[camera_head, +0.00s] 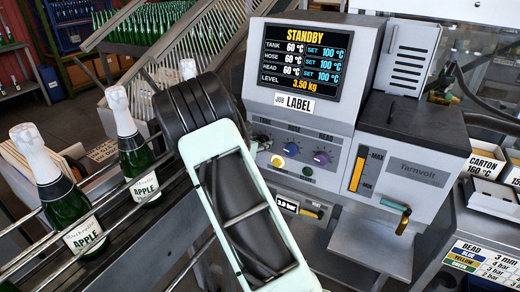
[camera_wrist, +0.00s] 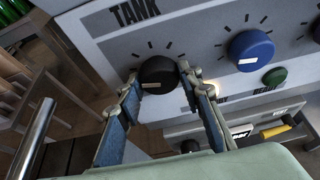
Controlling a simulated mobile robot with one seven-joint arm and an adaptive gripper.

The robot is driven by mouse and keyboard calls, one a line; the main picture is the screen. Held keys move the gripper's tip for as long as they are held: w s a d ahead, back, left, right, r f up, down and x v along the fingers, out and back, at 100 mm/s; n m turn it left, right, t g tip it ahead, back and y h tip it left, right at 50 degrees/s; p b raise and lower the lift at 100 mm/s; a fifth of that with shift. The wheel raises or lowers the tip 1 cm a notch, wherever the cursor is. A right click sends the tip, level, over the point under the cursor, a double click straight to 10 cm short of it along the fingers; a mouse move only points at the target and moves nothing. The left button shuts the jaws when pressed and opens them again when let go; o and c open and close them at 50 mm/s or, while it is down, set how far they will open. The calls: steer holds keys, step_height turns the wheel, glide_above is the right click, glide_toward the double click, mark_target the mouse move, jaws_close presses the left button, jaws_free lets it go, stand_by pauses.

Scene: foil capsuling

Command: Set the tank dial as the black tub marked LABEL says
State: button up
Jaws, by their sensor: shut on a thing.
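The black TANK dial (camera_wrist: 158,72) is on the grey panel in the wrist view, with a white mark low on its face. My gripper (camera_wrist: 160,76) is shut on it, one finger on each side. In the head view my arm covers most of the gripper and dial. The screen (camera_head: 305,62) reads STANDBY, TANK 60 °C, SET 100 °C. A plate under it reads JOB LABEL (camera_head: 294,103). I cannot make out a black tub marked LABEL in either view.
A blue dial (camera_wrist: 250,50) and a green button (camera_wrist: 275,76) sit right of the TANK dial. A purple dial (camera_head: 322,158) is further right. A CARTON 160 °C tub (camera_head: 485,164) stands at the right. Bottles (camera_head: 70,215) line the conveyor at left.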

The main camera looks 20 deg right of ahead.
steer(key=m+t+b, duration=0.1)
steer(key=b, duration=0.5)
steer(key=m+y+b, duration=0.1)
steer(key=b, duration=0.5)
steer(key=m+t+b, duration=0.1)
steer(key=m+b, duration=0.1)
steer(key=b, duration=0.4)
steer(key=shift+s+d+f+t+b, duration=0.1)
steer(key=shift+f+t+b, duration=0.2)
steer(key=shift+b, duration=0.05)
steer(key=shift+r+m+b, duration=0.2)
steer(key=shift+m+b, duration=0.1)
steer(key=shift+b, duration=0.2)
steer(key=o, duration=1.2)
steer(key=shift+c, duration=0.2)
